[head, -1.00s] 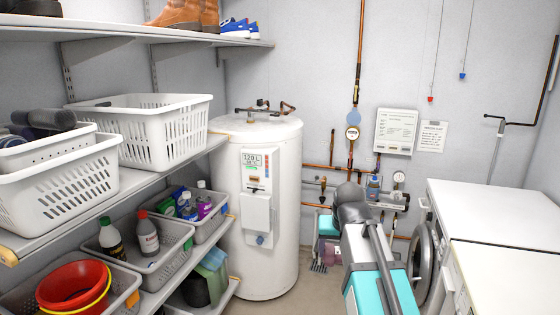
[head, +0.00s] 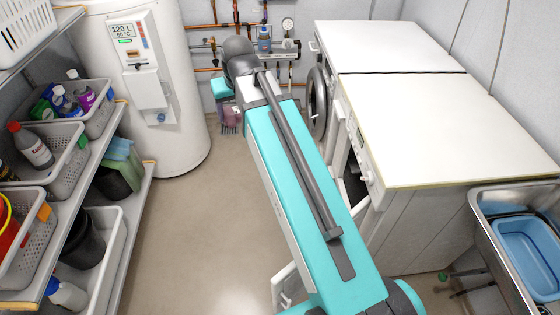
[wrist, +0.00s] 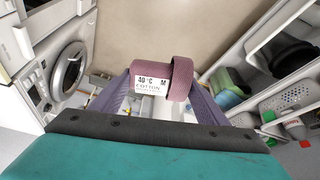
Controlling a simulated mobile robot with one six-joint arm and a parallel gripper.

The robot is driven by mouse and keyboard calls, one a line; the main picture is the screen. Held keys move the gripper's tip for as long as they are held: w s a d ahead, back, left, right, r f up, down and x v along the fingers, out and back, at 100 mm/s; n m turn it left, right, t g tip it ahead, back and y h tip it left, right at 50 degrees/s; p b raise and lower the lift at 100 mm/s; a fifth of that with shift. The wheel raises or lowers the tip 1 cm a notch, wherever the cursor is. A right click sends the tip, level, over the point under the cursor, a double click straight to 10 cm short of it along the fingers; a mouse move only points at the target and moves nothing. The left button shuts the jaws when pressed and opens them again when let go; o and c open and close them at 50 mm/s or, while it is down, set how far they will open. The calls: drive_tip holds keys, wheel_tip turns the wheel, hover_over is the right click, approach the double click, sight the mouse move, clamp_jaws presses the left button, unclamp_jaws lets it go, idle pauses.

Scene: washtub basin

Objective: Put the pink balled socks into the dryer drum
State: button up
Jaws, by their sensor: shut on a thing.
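My gripper (wrist: 160,98) is shut on the pink balled socks (wrist: 181,79), held between its two purple fingers in the wrist view. They are a dusty-pink roll with a white label reading 40 °C, cotton, M. In the head view my gripper (head: 230,118) is at the far end of my teal arm, in front of the back-wall pipes. Two white front-loading machines stand on the right. The far one has a round door (head: 316,103); a round door (wrist: 69,72) also shows in the wrist view. The near one (head: 365,150) has a dark opening, partly hidden by my arm. I cannot tell which is the dryer.
A water heater (head: 150,90) stands at the back left. Shelves with baskets (head: 68,160) and bottles line the left side. A sink with a blue tub (head: 528,255) is at the lower right. The floor (head: 190,225) between shelves and machines is clear.

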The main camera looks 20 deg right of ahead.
drive_tip(key=s+f, duration=0.3)
drive_tip(key=f, duration=0.1)
drive_tip(key=shift+s+f, duration=0.3)
drive_tip(key=shift+s, duration=0.05)
drive_tip(key=shift+d, duration=0.1)
